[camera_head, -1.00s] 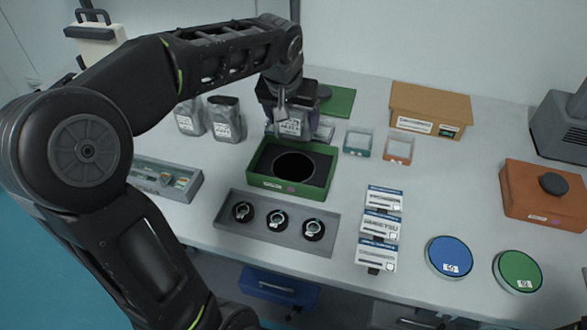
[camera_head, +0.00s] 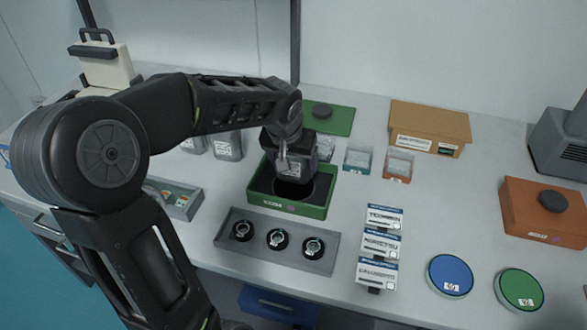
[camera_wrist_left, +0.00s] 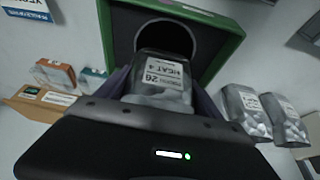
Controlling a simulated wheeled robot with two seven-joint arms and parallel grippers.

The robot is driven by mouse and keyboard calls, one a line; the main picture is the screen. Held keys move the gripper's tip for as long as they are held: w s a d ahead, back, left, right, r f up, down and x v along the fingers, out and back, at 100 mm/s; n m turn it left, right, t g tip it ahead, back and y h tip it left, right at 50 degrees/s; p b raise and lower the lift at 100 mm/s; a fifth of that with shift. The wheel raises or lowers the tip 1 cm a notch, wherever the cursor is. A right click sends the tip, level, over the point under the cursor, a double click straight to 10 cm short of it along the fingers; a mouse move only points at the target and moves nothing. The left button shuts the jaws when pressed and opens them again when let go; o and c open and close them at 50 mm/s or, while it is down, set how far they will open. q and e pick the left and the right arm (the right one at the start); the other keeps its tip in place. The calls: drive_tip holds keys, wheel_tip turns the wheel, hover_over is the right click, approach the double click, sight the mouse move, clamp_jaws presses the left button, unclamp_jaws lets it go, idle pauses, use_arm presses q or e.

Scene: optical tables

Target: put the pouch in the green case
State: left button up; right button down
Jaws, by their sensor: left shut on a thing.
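The pouch (camera_wrist_left: 160,82), grey with a white label and a see-through lower part, is held between the two fingers of my left gripper (camera_head: 294,168). The green case (camera_head: 283,207) stands open on the table, with a dark inside and a round recess. It also shows in the left wrist view (camera_wrist_left: 222,52), just beyond the pouch. In the head view my left gripper and the pouch are over the case's back part, hiding some of it. I cannot tell whether the pouch touches the case. My right gripper is not in view.
A grey tray with several ringed black discs (camera_head: 277,240) lies in front of the case. Other pouches (camera_head: 228,146) stand to its left. A teal box (camera_head: 357,160) and an orange box (camera_head: 398,167) stand to its right. A green lid (camera_head: 335,122) lies behind.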

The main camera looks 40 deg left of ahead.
sight(294, 170)
use_arm(q)
drive_tip(key=shift+f, duration=1.45)
drive_tip(key=shift+f, duration=0.2)
drive_tip(key=o, duration=1.7)
drive_tip(key=shift+c, duration=0.2)
drive_tip(key=shift+r, duration=0.1)
drive_tip(key=shift+r, duration=0.2)
drive_tip(key=b+v, duration=0.1)
drive_tip(key=v, duration=1)
drive_tip(key=shift+r, duration=0.4)
drive_tip(key=shift+s+d, duration=0.1)
drive_tip(key=shift+s, duration=0.05)
